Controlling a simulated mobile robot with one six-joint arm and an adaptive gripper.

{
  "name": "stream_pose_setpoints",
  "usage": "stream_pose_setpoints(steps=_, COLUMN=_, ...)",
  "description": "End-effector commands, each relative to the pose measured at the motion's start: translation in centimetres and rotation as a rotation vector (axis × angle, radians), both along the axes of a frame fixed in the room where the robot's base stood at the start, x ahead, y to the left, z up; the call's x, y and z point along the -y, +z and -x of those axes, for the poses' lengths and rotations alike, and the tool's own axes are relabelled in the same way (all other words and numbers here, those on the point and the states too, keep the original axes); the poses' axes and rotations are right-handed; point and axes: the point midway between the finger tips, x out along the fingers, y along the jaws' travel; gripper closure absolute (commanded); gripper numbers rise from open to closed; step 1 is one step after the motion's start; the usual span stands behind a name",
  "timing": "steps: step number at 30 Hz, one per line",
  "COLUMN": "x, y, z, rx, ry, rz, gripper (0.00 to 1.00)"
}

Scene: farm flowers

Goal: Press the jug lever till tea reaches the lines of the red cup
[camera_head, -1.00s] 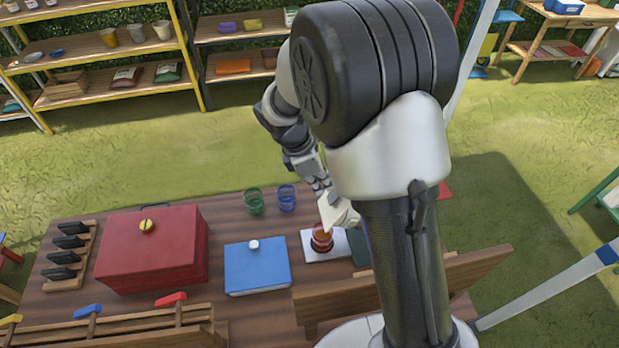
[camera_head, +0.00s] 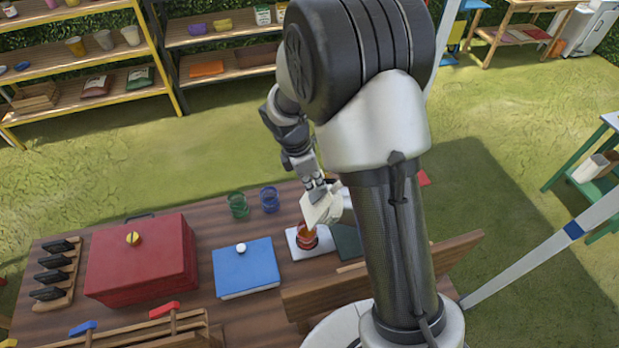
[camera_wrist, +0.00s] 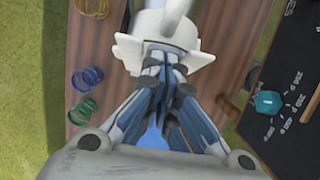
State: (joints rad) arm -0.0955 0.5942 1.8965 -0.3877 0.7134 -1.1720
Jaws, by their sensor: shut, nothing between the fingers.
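The red cup (camera_head: 307,241) stands on a white mat (camera_head: 325,250) near the middle of the table; its inside looks orange-red, but its lines and the tea level are too small to read. The pale jug (camera_head: 322,208) is just above and behind the cup, partly hidden by my arm. My gripper (camera_head: 317,192) is shut, its fingertips at the top of the jug, seemingly touching it. In the wrist view, my shut fingers (camera_wrist: 164,62) meet at the white jug (camera_wrist: 165,25). The lever cannot be made out, and the cup is hidden there.
A blue box (camera_head: 245,268) and a red box (camera_head: 140,260) lie to the left. A dark board (camera_head: 347,242) is right of the mat, beside my arm.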

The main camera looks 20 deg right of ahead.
Motion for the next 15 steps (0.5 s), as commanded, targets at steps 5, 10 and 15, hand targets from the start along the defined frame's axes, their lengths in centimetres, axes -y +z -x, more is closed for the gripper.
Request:
stream_pose_setpoints(steps=5, x=-0.06, y=-0.18, z=0.02, rx=0.000, ry=0.001, rz=0.001, gripper=1.00)
stream_pose_setpoints(steps=10, x=-0.11, y=-0.17, z=0.02, rx=-0.001, ry=0.001, rz=0.001, gripper=1.00)
stream_pose_setpoints(steps=15, x=-0.64, y=-0.29, z=0.01, rx=0.000, ry=0.001, rz=0.001, gripper=1.00)
